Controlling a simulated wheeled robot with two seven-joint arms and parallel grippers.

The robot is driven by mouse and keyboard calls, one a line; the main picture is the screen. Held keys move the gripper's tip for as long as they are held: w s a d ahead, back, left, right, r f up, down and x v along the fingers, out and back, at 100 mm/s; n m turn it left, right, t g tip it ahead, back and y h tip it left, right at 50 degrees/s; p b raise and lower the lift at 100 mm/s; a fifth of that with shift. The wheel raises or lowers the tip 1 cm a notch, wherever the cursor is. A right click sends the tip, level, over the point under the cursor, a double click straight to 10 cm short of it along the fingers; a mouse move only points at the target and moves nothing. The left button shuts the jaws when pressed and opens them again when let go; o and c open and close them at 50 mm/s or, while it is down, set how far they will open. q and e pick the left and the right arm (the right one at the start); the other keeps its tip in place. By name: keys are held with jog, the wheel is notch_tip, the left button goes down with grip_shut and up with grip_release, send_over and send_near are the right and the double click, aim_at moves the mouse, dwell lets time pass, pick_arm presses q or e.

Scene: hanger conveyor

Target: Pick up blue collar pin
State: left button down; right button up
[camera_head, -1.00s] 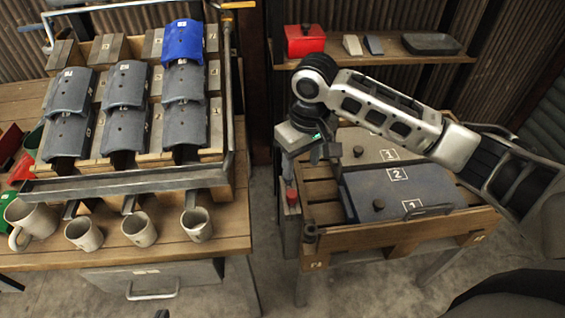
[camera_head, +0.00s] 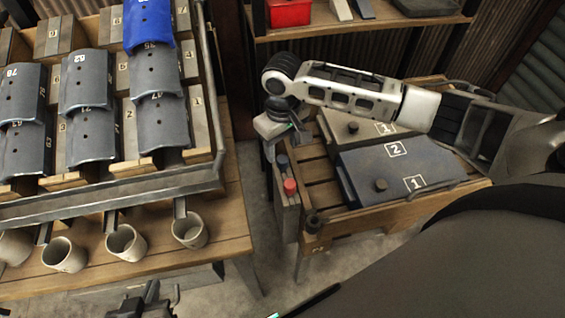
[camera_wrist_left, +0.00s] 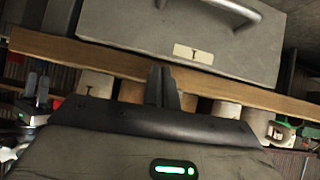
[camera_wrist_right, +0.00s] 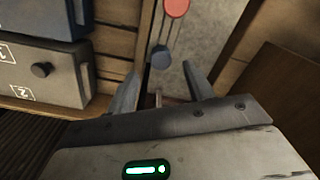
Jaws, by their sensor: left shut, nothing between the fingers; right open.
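The blue collar pin (camera_wrist_right: 160,57) has a small dark blue round head and shows at the top middle of the right wrist view. In the head view the blue pin (camera_head: 282,161) is at the left side of the right-hand bench, behind a red-headed pin (camera_head: 289,186). My right gripper (camera_wrist_right: 162,86) is open, its fingers on either side of and short of the blue pin; contact does not show. In the head view its fingers are largely hidden below the wrist. My left gripper (camera_wrist_left: 163,78) is shut and empty, in front of a grey drawer; it also shows at the bottom edge of the head view (camera_head: 146,294).
The slatted bench (camera_head: 322,175) holds a blue case (camera_head: 400,170) and a grey case (camera_head: 345,130). The red-headed pin (camera_wrist_right: 176,7) is close to the blue one. Mugs (camera_head: 125,243) and a tile rack (camera_head: 95,203) stand on the left table. A floor gap separates the two.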

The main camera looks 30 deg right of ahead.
aim_at(282, 158)
notch_tip(282, 158, down, 6)
jog(key=shift+s+r, duration=0.1)
jog(key=shift+s, duration=0.05)
dwell(0.3)
jog(key=c, duration=1)
